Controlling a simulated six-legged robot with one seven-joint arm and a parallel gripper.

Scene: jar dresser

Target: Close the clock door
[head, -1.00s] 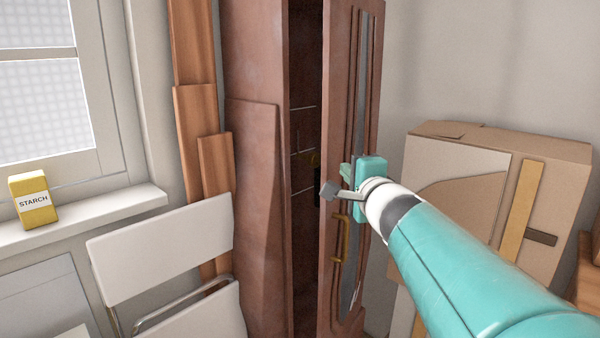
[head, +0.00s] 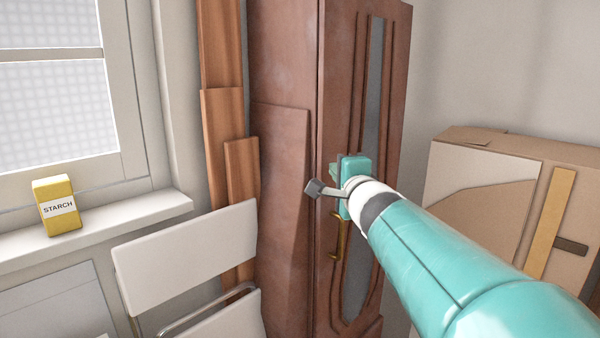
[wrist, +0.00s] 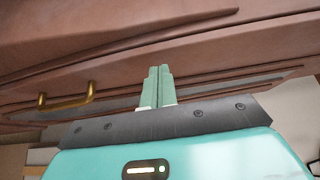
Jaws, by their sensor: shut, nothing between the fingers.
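The clock is a tall brown wooden case (head: 281,60). Its door (head: 390,120), with a long glass strip and raised mouldings, now lies against the case front, and no dark opening shows. A brass handle (head: 337,236) sits on the door below my gripper; it also shows in the wrist view (wrist: 67,98). My gripper (head: 345,168) is at the door's face, near its left edge. In the wrist view its two fingers (wrist: 156,85) are together, with nothing between them, close to the door. I cannot tell whether the fingertips touch it.
A cardboard box stack (head: 480,190) stands on the right against the wall. A white folding chair (head: 185,250) and wooden planks (head: 222,110) stand left of the clock. A yellow starch box (head: 60,205) sits on the windowsill.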

